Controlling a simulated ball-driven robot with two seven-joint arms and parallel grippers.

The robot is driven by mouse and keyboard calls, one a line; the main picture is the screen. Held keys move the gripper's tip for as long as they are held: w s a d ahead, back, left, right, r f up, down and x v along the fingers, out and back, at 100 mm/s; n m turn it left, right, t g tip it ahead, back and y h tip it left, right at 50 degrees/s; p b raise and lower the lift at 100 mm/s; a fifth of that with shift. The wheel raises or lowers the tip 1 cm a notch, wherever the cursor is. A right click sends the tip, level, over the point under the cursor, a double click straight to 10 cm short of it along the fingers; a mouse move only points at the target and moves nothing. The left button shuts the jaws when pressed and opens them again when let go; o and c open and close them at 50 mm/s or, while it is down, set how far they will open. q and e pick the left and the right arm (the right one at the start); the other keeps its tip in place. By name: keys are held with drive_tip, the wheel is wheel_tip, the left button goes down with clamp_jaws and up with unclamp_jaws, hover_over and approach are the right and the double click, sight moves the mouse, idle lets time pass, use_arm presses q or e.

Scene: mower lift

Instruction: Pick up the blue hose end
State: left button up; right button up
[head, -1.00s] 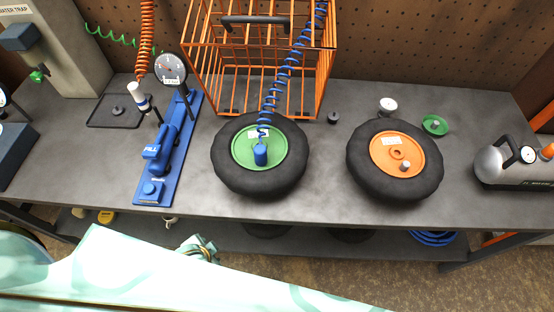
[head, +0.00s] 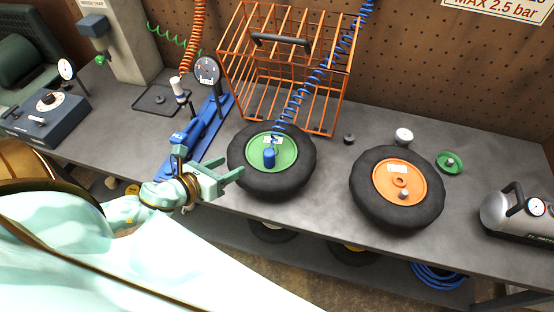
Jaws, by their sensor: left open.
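The blue hose end (head: 269,158) is a small blue cylinder standing on the green hub of the left wheel (head: 256,177). A coiled blue hose (head: 301,93) runs from it up and to the right, in front of the orange cage. My left gripper (head: 236,173) is open, with its fingers pointing right at the left edge of that wheel's tire. It is to the left of the hose end, with a gap between them, and holds nothing that I can see. My right gripper is not in view.
An orange wire cage (head: 228,60) stands behind the left wheel. A blue pump stand (head: 218,107) with a gauge (head: 207,70) is behind my left gripper. A wheel with an orange hub (head: 433,207) lies to the right. Bare bench (head: 330,170) lies between the wheels.

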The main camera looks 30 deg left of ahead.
sight(268, 153)
use_arm(q)
drive_tip(key=w+d+f+m, duration=0.1)
drive_tip(key=w, duration=0.2)
drive_tip(key=w+d+f+m+h, duration=0.1)
drive_tip(key=w, duration=0.2)
drive_tip(key=w+d+f+m, duration=0.1)
drive_tip(key=w+d, duration=0.1)
drive_tip(key=w, duration=0.1)
drive_tip(key=shift+w+d+m+h, duration=0.1)
drive_tip(key=shift+w+m+h, duration=0.2)
drive_tip(key=shift+m, duration=0.1)
drive_tip(key=x, duration=0.5)
drive_tip(key=shift+w+f+b, duration=0.15)
drive_tip(key=shift+f+b, duration=0.25)
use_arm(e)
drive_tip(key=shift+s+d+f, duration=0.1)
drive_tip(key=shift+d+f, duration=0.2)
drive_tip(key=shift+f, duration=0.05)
use_arm(q)
clamp_jaws()
